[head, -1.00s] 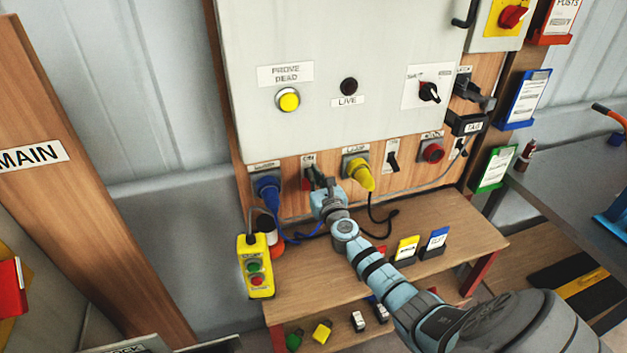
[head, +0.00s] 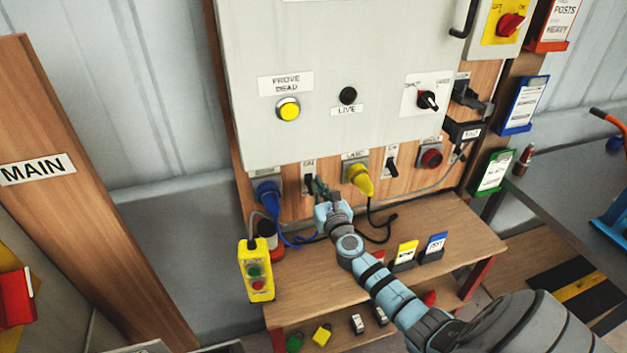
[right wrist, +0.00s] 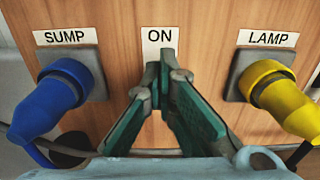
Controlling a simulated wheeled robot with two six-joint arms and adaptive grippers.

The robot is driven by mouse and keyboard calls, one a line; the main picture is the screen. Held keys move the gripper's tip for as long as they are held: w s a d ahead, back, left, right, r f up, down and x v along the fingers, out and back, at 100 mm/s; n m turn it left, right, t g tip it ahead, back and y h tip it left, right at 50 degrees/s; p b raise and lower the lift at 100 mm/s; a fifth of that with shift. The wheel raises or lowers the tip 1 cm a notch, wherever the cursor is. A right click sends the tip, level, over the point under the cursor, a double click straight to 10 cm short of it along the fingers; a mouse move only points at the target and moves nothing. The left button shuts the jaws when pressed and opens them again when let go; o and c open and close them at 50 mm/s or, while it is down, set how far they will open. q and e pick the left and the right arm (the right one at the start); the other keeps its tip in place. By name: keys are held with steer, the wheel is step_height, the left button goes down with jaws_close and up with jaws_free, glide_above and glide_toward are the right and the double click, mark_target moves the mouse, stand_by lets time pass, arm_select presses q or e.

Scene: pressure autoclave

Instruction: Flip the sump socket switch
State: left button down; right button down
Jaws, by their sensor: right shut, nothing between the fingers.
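The sump socket, with a blue plug (head: 267,196), is on the wooden panel's left; the plug also shows in the right wrist view (right wrist: 50,110). The dark sump switch (head: 309,185) is right of it, under an ON label (right wrist: 158,41). In the right wrist view the fingers hide the switch. My right gripper (head: 321,188) is shut and empty, its green fingertips (right wrist: 167,62) just below the ON label. In the head view they are close to the switch's right side; I cannot tell if they touch it. My left gripper is not in view.
The lamp socket's yellow plug (head: 359,179) is close right of my gripper. A yellow pendant control (head: 256,270) hangs left. A wooden shelf (head: 460,235) lies below.

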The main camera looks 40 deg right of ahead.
steer(key=p+v, duration=0.1)
steer(key=v, duration=0.5)
steer(key=shift+f, duration=0.1)
stand_by(0.3)
